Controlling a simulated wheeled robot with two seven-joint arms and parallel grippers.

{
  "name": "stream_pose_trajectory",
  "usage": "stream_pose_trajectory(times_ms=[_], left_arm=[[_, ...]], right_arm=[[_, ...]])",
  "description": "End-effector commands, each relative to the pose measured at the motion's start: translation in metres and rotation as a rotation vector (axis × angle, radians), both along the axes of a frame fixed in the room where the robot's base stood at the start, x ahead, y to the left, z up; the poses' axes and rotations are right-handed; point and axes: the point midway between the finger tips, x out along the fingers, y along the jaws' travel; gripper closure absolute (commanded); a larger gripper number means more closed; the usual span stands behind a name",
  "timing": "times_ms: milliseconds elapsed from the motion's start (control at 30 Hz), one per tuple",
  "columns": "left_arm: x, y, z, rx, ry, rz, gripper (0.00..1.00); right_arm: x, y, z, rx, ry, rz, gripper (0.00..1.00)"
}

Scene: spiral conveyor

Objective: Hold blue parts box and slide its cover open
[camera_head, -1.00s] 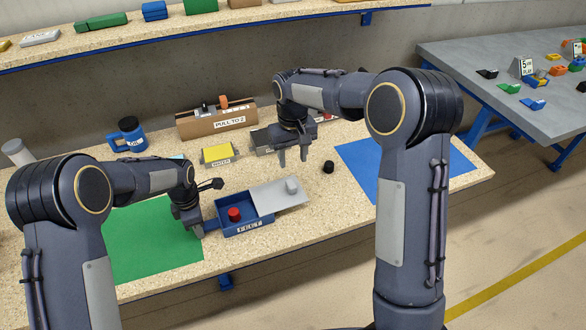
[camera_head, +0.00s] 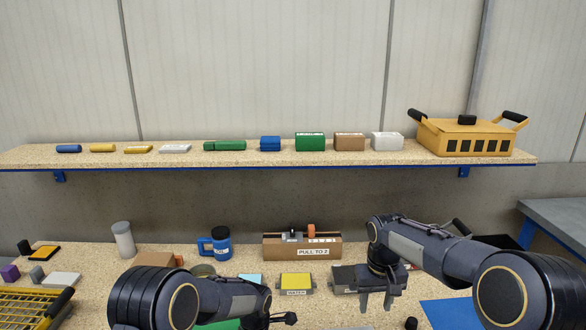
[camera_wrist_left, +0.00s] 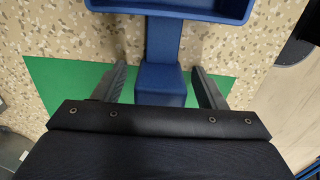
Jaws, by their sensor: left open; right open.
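The blue parts box (camera_wrist_left: 190,14) shows only in part at the top of the left wrist view. Its blue handle (camera_wrist_left: 161,50) reaches down between the two fingers of my left gripper (camera_wrist_left: 159,70). Those fingers are apart, with a gap on each side of the handle. The box and its cover are below the picture in the head view now, so the cover is hidden. My right gripper (camera_head: 376,300) is open and empty, fingers pointing down, in front of a grey box (camera_head: 345,277) on the bench.
A yellow-topped box (camera_head: 296,282), a brown "PULL TO 2" box (camera_head: 302,250) and a blue mug (camera_head: 219,245) stand on the bench. A green mat (camera_wrist_left: 60,85) lies under my left gripper. A blue mat (camera_head: 450,313) lies at right. A shelf (camera_head: 230,160) with several boxes runs above.

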Motion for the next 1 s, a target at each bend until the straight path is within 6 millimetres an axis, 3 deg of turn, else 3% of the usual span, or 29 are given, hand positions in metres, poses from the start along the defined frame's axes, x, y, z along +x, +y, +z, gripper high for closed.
stream_pose_trajectory(times_ms=[167, 600, 800, 1000], left_arm=[[0.001, -0.001, 0.013, -0.002, -0.004, 0.001, 0.35], [0.001, 0.0, 0.099, 0.0, -0.004, 0.0, 0.35], [0.0, 0.0, 0.118, 0.0, -0.001, 0.001, 0.35], [0.0, 0.0, 0.12, 0.001, 0.001, 0.0, 0.35]], right_arm=[[0.0, 0.0, 0.0, 0.0, 0.0, 0.0, 0.56], [0.0, 0.0, 0.0, 0.0, 0.0, 0.0, 0.56], [0.0, 0.0, 0.0, 0.0, 0.0, 0.0, 0.56], [0.0, 0.0, 0.0, 0.0, 0.0, 0.0, 0.56]])
